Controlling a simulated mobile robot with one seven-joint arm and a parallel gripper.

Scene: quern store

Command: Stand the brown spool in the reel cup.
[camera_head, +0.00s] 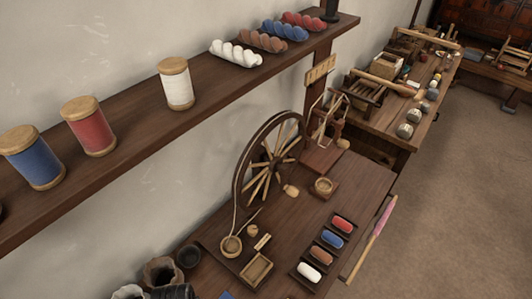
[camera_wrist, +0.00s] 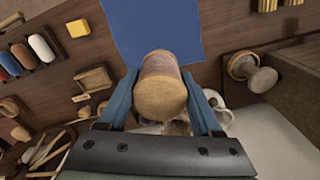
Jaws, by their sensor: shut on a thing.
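In the wrist view my gripper (camera_wrist: 165,92) is shut on the brown spool (camera_wrist: 164,70), with its blue fingers on either side. The spool's pale wooden end faces the camera, and dull brown thread shows beyond it. Neither the gripper nor this spool shows in the head view. In the head view a round wooden cup on a square base (camera_head: 323,187) stands on the bench right of the spinning wheel, and another round wooden cup (camera_head: 231,246) stands at the wheel's front left. I cannot tell which is the reel cup.
A spinning wheel (camera_head: 268,165) stands on the bench (camera_head: 345,190). Coloured rolls lie in small trays (camera_head: 320,255), beside an open wooden box (camera_head: 256,269). The shelf (camera_head: 130,140) holds blue, red and white spools. A blue cloth (camera_wrist: 150,27) lies beneath the held spool.

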